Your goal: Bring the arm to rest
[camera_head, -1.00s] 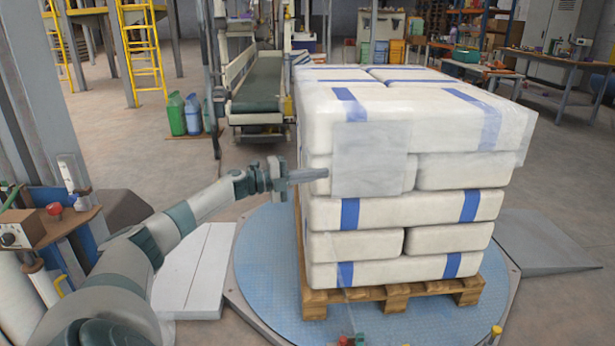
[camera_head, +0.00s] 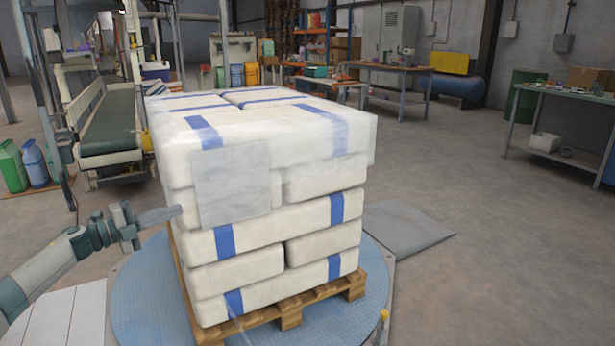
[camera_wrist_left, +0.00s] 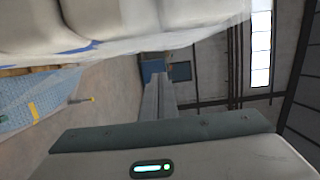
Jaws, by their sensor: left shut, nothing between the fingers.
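My left arm comes in from the left in the head view. Its gripper (camera_head: 160,215) is shut and empty, with its fingers pointing right towards the stack of white sacks (camera_head: 290,215). The fingertips are close to the stack's near left side; I cannot tell whether they touch it. In the left wrist view the shut fingers (camera_wrist_left: 158,100) point away from the camera, beside the film-covered sacks (camera_wrist_left: 130,20). A greyish label sheet (camera_head: 232,185) lies flat on the front of the stack. My right gripper is not in view.
The stack stands on a wooden pallet (camera_head: 290,318) on a round blue turntable (camera_head: 140,300). A grey ramp (camera_head: 400,228) lies to its right. A conveyor (camera_head: 108,125) stands behind at the left. Workbenches (camera_head: 565,120) stand at the right, with open floor before them.

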